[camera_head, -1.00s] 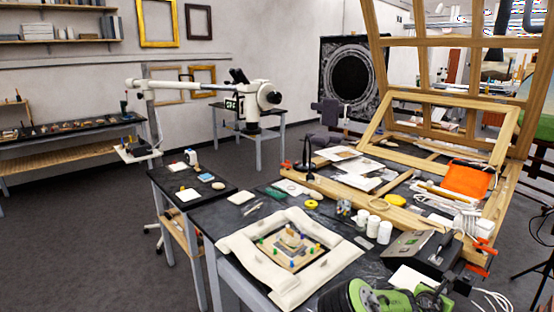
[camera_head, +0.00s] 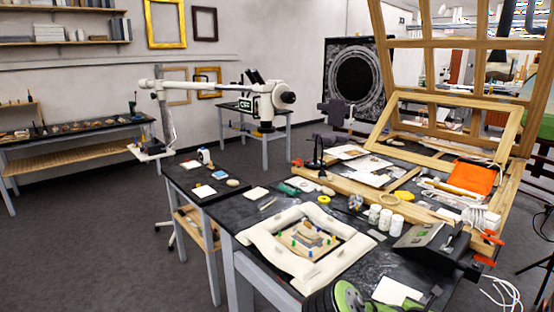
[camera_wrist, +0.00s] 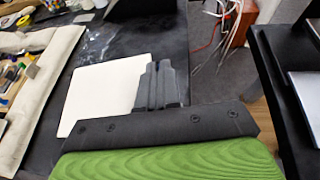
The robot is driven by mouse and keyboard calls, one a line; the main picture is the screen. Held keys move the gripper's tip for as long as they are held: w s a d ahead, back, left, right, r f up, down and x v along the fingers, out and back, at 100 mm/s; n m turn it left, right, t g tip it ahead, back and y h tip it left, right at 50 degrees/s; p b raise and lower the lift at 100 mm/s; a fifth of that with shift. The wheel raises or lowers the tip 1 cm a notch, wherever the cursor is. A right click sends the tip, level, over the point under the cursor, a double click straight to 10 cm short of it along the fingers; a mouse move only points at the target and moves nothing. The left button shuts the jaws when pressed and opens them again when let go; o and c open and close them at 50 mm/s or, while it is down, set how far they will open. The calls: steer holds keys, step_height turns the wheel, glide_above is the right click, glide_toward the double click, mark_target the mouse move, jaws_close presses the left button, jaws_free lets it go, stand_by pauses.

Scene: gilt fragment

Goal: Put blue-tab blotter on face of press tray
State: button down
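My gripper (camera_wrist: 163,72) shows in the wrist view with its grey fingers close together and nothing visible between them. It is over the dark bench, beside and partly in front of a flat white square (camera_wrist: 102,92). This square also lies at the front of the bench in the head view (camera_head: 398,290); I see no blue tab on it. A small blue piece (camera_head: 220,175) lies on the dark side table at left, near a white square (camera_head: 203,191). I cannot tell for certain which piece is the blue-tab blotter or the press tray.
A cream padded frame (camera_head: 262,245) surrounds a fragment (camera_head: 305,240) with coloured pegs. White jars (camera_head: 384,219), a grey box (camera_head: 430,242) and a wooden easel frame (camera_head: 500,140) crowd the bench's right. Another white square (camera_head: 256,193) lies at its left. Floor at left is clear.

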steer(key=s+a+f+n+t+y, duration=0.1)
steer(key=s+a+f+n+y, duration=0.1)
steer(key=a, duration=0.8)
steer(key=s+a+f+n+t+y, duration=0.1)
steer(key=a+n+y, duration=0.3)
steer(key=a, duration=0.5)
steer(key=s+a+f+n+t+y, duration=0.2)
steer(key=s+a+f+y, duration=0.1)
steer(key=a, duration=0.7)
steer(key=shift+s+a+n, duration=0.3)
steer(key=shift+s+n, duration=0.1)
steer(key=shift+f, duration=0.1)
